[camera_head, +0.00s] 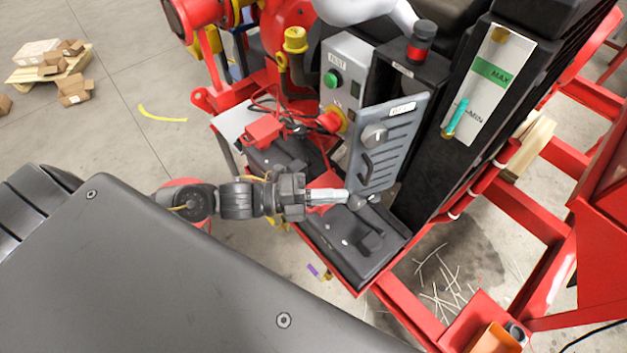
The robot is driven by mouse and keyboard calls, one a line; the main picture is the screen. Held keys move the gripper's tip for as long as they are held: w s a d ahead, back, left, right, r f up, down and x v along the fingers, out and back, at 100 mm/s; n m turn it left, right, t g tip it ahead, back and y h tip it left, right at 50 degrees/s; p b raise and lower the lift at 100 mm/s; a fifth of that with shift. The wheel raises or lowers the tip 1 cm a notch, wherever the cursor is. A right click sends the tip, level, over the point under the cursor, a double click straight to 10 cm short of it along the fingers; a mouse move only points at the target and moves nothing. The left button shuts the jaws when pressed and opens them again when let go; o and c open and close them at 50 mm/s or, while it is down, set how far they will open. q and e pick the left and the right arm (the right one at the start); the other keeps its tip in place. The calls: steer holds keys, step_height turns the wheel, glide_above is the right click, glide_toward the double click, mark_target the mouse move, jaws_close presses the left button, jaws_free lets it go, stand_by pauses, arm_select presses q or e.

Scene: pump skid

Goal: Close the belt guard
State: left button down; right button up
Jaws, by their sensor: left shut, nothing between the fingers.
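My left gripper (343,196) is shut and empty. Its arm comes in from the left, and its fingertips are beside the lower left edge of a grey slatted panel (388,146). I cannot tell whether they touch it. The panel has a round knob, a dark handle and a small label, and stands tilted in front of a dark cabinet. A black cover (362,240) with a raised grip lies below the gripper on the red frame. No part is clearly marked as the belt guard, so I cannot tell which one it is. My right gripper is not in view.
A grey control box (346,72) with a green button and a red-and-yellow knob stands behind the panel. A tall black housing with a level gauge (488,84) stands to the right. Red cables and fittings lie behind the gripper.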

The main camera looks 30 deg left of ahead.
mark_target(364, 182)
arm_select(q)
steer(key=w+p, duration=0.1)
steer(key=w, duration=0.1)
steer(key=w+d+p, duration=0.1)
steer(key=w, duration=0.1)
steer(key=shift+r+p, duration=0.1)
steer(key=shift+p, duration=0.2)
steer(key=shift+w+a, duration=0.25)
steer(key=shift+a, duration=0.15)
